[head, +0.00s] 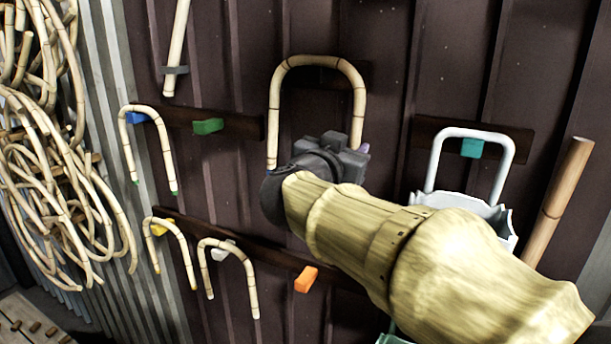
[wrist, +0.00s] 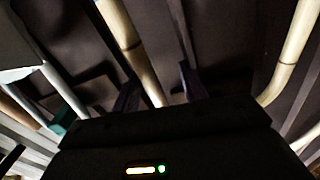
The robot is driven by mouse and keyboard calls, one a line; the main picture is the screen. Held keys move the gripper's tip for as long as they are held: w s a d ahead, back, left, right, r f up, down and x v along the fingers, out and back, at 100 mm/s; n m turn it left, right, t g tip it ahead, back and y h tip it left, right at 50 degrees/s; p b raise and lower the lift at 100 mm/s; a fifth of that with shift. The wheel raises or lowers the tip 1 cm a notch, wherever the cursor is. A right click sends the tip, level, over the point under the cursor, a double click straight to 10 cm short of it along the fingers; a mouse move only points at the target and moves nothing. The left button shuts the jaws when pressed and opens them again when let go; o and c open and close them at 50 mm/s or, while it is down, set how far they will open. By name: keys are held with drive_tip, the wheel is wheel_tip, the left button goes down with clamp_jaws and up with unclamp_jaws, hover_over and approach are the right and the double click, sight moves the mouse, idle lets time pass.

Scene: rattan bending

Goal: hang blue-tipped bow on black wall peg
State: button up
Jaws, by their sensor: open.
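A large pale rattan bow (head: 317,62) stands arch-up against a dark board (head: 366,76) on the wall. No separate black peg can be made out under its arch. My gripper (head: 352,148) is at the bow's right leg. In the wrist view my gripper (wrist: 160,92) has its two dark fingers apart, with one rattan leg (wrist: 128,38) passing between them. The bow's other leg (wrist: 290,55) shows at right.
A green-tipped bow (head: 147,112) hangs on a blue peg (head: 137,118). Small bows (head: 229,245) hang on the lower board. The green peg (head: 208,126) and orange peg (head: 306,279) are bare. A white bucket (head: 465,203) hangs right; rattan coils (head: 65,190) hang left.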

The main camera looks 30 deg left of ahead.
drive_tip(key=s+d+b, duration=0.1)
drive_tip(key=s+b, duration=0.4)
drive_tip(key=s, duration=1)
drive_tip(key=shift+d, duration=0.3)
drive_tip(key=shift+s, duration=0.1)
drive_tip(key=s, duration=0.8)
drive_tip(key=shift+s+d+p, duration=0.3)
drive_tip(key=shift+s+d, duration=0.1)
drive_tip(key=shift+d, duration=0.05)
drive_tip(key=shift+w, duration=0.15)
